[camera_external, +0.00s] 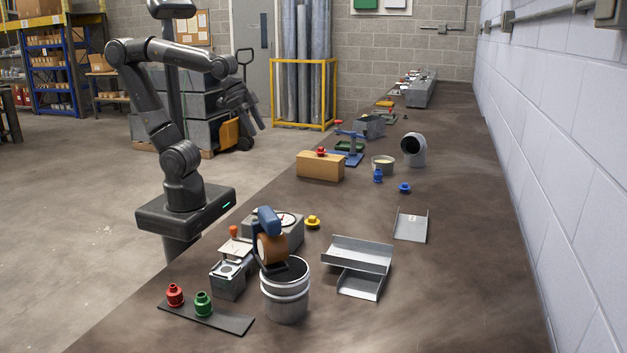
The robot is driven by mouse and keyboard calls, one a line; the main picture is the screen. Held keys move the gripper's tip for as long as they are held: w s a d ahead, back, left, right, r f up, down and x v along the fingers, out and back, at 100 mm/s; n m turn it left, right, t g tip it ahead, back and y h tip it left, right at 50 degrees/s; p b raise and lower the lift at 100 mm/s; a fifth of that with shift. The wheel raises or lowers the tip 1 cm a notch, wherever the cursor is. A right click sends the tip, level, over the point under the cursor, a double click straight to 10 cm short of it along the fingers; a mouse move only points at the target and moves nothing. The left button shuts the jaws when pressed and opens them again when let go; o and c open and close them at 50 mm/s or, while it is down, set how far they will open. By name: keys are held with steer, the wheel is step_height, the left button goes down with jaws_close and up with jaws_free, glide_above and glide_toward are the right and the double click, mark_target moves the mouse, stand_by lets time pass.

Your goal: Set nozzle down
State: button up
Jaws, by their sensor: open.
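My gripper (254,127) is open and empty, raised at the left, away from the table top. Several small nozzle-like pieces stand on the table. A red one (175,295) and a green one (203,304) are upright on a black flat plate (232,321) at the front left. A blue one (378,176) stands mid-table, and a lower blue one (405,188) sits to its right. A yellow one (312,222) sits beside the grey dial scale (290,236). A red one (321,152) is on the cardboard box (320,168). I cannot tell which is the task's nozzle.
Bent sheet-metal pieces (356,256) and a channel (410,226) lie to the right. A duct elbow (413,150) stands farther back. The right front table is clear, beside the wall.

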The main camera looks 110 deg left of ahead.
steer(key=s+d+f+m, duration=0.1)
steer(key=s+d+f, duration=0.1)
steer(key=s, duration=0.4)
steer(key=shift+d+f+h, duration=0.15)
steer(key=shift+d+h, duration=0.15)
steer(key=shift+h, duration=0.1)
steer(key=shift+s, duration=0.1)
stand_by(0.6)
